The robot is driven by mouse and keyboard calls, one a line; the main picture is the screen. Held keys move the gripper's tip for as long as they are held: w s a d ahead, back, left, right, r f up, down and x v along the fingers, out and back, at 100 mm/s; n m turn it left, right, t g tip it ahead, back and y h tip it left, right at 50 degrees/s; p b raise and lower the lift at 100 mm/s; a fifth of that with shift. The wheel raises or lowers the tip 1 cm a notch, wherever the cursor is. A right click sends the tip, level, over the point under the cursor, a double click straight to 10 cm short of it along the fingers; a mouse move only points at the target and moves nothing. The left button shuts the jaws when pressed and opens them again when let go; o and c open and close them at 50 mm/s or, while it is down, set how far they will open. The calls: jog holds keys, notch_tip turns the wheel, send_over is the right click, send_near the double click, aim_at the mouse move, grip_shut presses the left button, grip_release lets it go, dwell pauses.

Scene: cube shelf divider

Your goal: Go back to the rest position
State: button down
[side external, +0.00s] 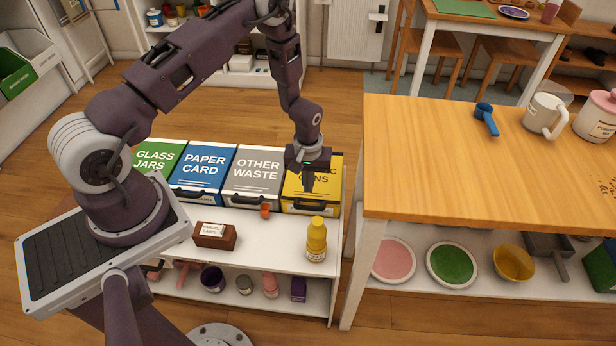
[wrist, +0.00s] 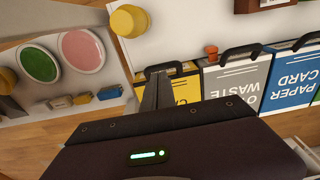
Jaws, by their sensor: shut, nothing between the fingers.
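My gripper (side external: 308,186) hangs pointing down over the front part of the yellow bin (side external: 326,188) on the white shelf unit. Its fingers are together and hold nothing. In the wrist view the closed fingers (wrist: 154,94) show in front of the yellow bin (wrist: 187,88), beside its dark handle. Whether the fingertips touch the bin, I cannot tell. My gripper hides part of the bin's lettering.
A yellow bottle (side external: 316,240) stands on the white shelf top (side external: 270,228), in front of the yellow bin. Nearby are a small orange item (side external: 265,211) and a brown label box (side external: 215,236). The grey bin (side external: 257,176) is left of my gripper; the wooden table (side external: 450,160) is right.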

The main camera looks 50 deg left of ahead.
jog(key=s+d+r+m+t, duration=0.1)
jog(key=d+r+m, duration=0.1)
jog(key=r, duration=1.2)
jog(key=s+d+r+m+t, duration=0.1)
jog(key=s+d+r+m, duration=0.1)
jog(key=r, duration=1.2)
jog(key=s+d+r+m+t, duration=0.1)
jog(key=s+d+r+m, duration=0.1)
jog(key=s+r, duration=0.4)
jog(key=s+d+r+m+t, duration=0.1)
jog(key=s+r, duration=0.6)
jog(key=s, duration=0.8)
jog(key=shift+d+m+t, duration=0.4)
jog(key=shift+m+t, duration=0.2)
jog(key=shift+m, duration=0.4)
